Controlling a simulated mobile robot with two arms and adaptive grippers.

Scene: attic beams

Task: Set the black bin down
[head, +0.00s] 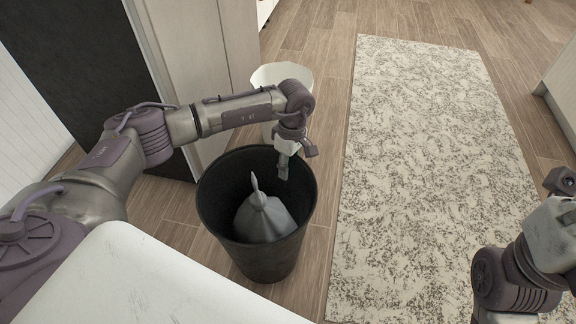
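The black bin (265,262) stands upright, left of the middle of the head view. A grey tied bag (264,220) lies inside it. My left gripper (283,170) reaches down over the far right part of the bin's rim. One finger shows inside the bin against the wall; the other is hidden behind the rim. It looks shut on the rim. I cannot tell whether the bin's base touches the floor. My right gripper (552,236) is partly in view at the right edge, away from the bin. Its fingers are outside the picture.
A white bin (283,75) stands just behind the black bin. A pale cabinet (195,60) with a dark panel is at the left. A speckled rug (425,170) lies to the right. Wooden floor (318,250) shows between bin and rug.

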